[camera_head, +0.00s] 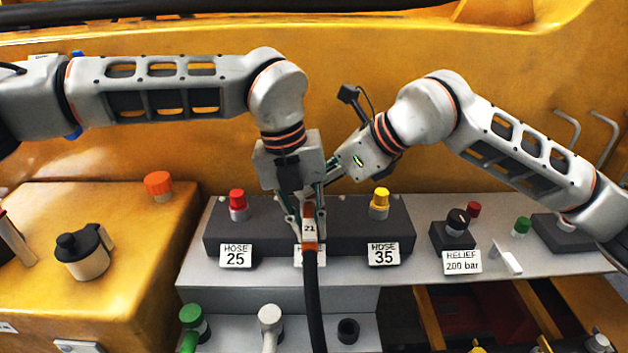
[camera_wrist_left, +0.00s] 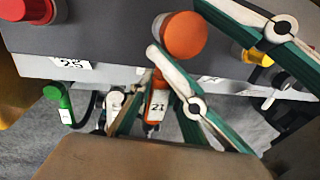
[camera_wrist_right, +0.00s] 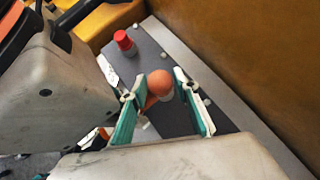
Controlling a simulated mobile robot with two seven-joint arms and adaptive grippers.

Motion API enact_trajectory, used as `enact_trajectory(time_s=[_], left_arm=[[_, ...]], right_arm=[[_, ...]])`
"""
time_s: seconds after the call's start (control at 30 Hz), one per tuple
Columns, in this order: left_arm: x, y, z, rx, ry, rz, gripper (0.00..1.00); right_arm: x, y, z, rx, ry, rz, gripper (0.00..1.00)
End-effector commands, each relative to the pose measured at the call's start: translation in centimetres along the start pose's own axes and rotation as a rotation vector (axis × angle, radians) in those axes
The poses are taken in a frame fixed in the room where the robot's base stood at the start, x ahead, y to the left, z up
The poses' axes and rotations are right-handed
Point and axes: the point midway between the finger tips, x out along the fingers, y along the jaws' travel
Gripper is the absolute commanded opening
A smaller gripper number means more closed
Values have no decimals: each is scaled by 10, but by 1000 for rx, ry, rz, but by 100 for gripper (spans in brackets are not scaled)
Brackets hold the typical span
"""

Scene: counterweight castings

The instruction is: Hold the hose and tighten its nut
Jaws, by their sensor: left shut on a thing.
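The black hose (camera_head: 313,300) rises to the middle of the dark block, where its end has an orange collar and a white tag "21" (camera_head: 309,229); the tag also shows in the left wrist view (camera_wrist_left: 159,106). My left gripper (camera_head: 308,212) is shut on the hose end by the tag. A round orange cap, apparently the nut, shows just beyond the tag in the left wrist view (camera_wrist_left: 183,36) and between my right fingers in the right wrist view (camera_wrist_right: 160,83). My right gripper (camera_wrist_right: 157,84) is open around it, with gaps at both sides. Its tips are mostly hidden in the head view.
The dark block (camera_head: 345,215) carries a red-capped fitting (camera_head: 238,203) over "HOSE 25" and a yellow-capped one (camera_head: 380,202) over "HOSE 35". A relief knob (camera_head: 457,222) stands to the right.

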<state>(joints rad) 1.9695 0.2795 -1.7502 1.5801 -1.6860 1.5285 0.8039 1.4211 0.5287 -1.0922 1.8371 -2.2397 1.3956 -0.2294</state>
Motion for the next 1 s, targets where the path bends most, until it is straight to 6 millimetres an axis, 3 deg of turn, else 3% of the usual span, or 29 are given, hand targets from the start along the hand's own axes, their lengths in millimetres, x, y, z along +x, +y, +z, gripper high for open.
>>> enact_trajectory(time_s=[0.6, 1.0], left_arm=[[0, 0, 1, -1, -3, 0, 0], [0, 1, 2, -3, -4, 0, 0]], right_arm=[[0, 3, 1, -10, 1, 16, 43], [1, 0, 0, -157, 3, 166, 43]])
